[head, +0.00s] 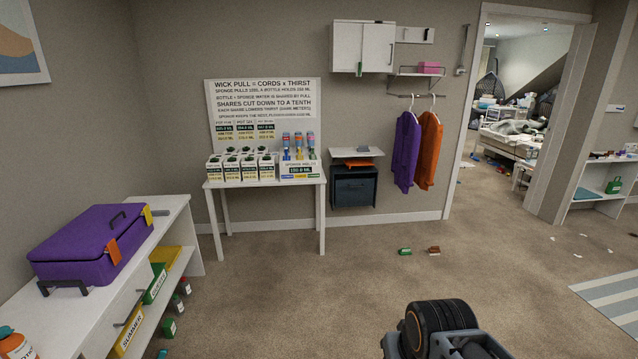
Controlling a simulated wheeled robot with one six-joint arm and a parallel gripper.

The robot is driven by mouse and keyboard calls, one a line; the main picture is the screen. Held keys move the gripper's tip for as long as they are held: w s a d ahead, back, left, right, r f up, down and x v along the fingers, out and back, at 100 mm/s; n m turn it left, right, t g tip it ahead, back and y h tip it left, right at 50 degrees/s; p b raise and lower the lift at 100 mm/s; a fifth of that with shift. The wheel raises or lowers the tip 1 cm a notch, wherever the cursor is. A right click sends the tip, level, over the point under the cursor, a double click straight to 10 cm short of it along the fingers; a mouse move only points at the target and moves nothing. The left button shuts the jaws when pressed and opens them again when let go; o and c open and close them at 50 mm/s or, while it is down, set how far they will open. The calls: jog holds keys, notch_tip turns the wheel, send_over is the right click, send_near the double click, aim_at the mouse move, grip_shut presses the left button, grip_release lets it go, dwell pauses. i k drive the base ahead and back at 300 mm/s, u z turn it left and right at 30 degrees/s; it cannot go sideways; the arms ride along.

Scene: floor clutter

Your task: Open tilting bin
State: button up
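A dark blue box-shaped unit (354,188) hangs low on the back wall, below a small pale shelf. It looks like the tilting bin, and its front panel appears shut. A black and grey part of my own arm shows at the bottom right, well in front of the bin and apart from it. My gripper's fingers do not show in the head view.
A white table (265,183) with small boxes and bottles stands left of the bin. Purple (406,152) and orange (429,150) garments hang to its right. Green (404,252) and brown (434,250) items lie on the carpet. A white cabinet (178,222) bears a purple case (80,245).

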aim_at(354, 189)
jog(key=i, duration=2.3)
jog(key=z, duration=0.15)
jog(key=i, duration=2.9)
jog(key=z, duration=0.1)
